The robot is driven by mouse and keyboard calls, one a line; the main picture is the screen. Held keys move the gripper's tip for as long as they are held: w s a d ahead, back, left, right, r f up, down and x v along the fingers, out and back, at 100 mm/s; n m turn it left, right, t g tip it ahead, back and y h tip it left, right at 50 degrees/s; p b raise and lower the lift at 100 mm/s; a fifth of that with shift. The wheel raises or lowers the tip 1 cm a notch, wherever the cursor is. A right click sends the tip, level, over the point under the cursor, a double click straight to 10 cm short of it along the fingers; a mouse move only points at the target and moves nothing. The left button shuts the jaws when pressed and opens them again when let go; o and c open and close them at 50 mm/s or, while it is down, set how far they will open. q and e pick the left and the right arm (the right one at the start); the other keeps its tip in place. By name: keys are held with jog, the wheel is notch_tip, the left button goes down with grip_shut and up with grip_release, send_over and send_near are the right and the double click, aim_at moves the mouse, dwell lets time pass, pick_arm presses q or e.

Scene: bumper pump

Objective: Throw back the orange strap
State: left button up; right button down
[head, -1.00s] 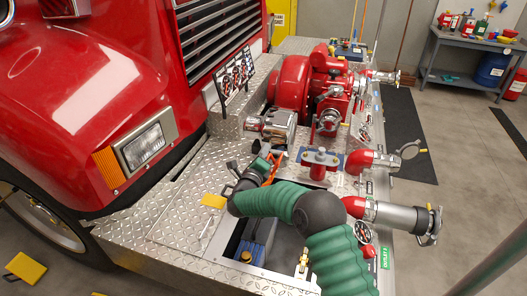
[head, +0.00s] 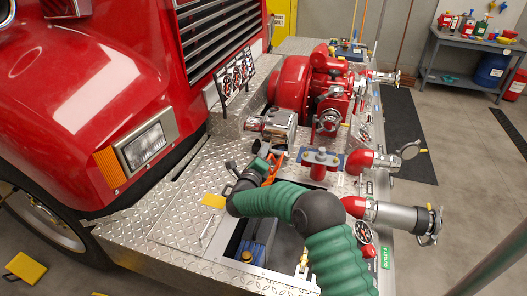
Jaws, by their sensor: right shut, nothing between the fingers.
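The orange strap (head: 274,168) shows as a short, slanted orange piece on the bumper deck, near the middle of the head view. My right gripper (head: 264,158) is at the end of my green-sleeved arm, just left of the strap and very close to it. It is shut with nothing held. I cannot tell whether it touches the strap. The wrist and fingers hide part of the strap's left side and its lower end. My left gripper is not in view.
The diamond-plate deck (head: 185,205) holds an open well with a blue-and-black item (head: 258,243). The red truck body (head: 75,110) bounds the left. A workbench (head: 470,43) stands far right.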

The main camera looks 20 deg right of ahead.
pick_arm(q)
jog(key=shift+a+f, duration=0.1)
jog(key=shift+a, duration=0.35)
pick_arm(e)
jog(key=c, duration=2.2)
grip_release()
jog(key=shift+a+r, duration=0.1)
jog(key=shift+a, duration=0.4)
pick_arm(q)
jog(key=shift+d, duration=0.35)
pick_arm(e)
jog(key=c, duration=1.5)
grip_release()
jog(key=shift+d, duration=0.35)
